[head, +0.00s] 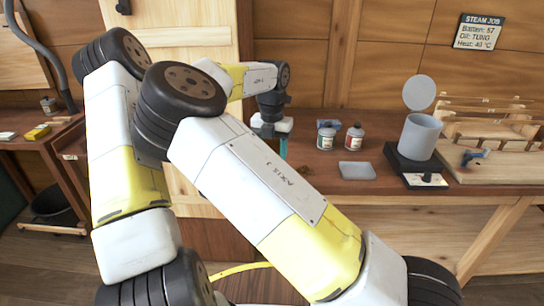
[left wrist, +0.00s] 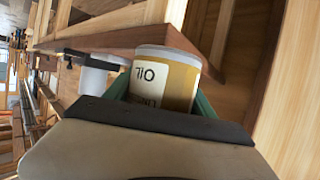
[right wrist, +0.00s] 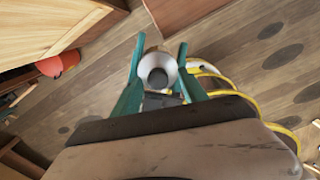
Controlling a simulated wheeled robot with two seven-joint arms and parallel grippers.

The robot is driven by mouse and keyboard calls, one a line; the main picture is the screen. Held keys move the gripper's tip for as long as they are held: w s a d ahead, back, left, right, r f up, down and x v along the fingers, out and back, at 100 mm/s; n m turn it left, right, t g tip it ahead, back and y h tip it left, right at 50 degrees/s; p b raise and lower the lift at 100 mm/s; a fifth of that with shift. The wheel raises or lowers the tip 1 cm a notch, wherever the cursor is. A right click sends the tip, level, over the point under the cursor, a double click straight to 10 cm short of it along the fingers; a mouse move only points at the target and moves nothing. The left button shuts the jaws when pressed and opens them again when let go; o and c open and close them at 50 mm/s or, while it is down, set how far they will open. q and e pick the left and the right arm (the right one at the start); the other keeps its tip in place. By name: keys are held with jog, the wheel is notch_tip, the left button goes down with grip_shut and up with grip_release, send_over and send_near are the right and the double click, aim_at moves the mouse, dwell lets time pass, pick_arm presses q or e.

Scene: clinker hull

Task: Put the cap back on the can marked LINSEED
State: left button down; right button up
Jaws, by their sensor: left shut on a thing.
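My left gripper (head: 283,147) is at the left part of the bench in the head view, mostly behind its own wrist. In the left wrist view it is shut on an amber-banded can (left wrist: 178,82), between teal fingers. Its label shows "OIL" and "LIN", upside down in the picture; the rest is hidden. I cannot make out a cap on it. Two more small cans, one left (head: 326,136) and one right (head: 354,138), stand on the bench with caps on; their labels are too small to read. My right gripper (right wrist: 158,68) is open over the floor, hidden in the head view.
A grey tray (head: 356,171) lies on the bench before the cans. A grey pot (head: 420,138) with raised lid stands on a black heater (head: 415,172). A wooden jig (head: 495,140) is at right. A sign (head: 478,31) reads "Oil: TUNG". A yellow hose (right wrist: 235,92) lies below.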

jog(key=shift+r, duration=0.1)
jog(key=shift+r, duration=2.2)
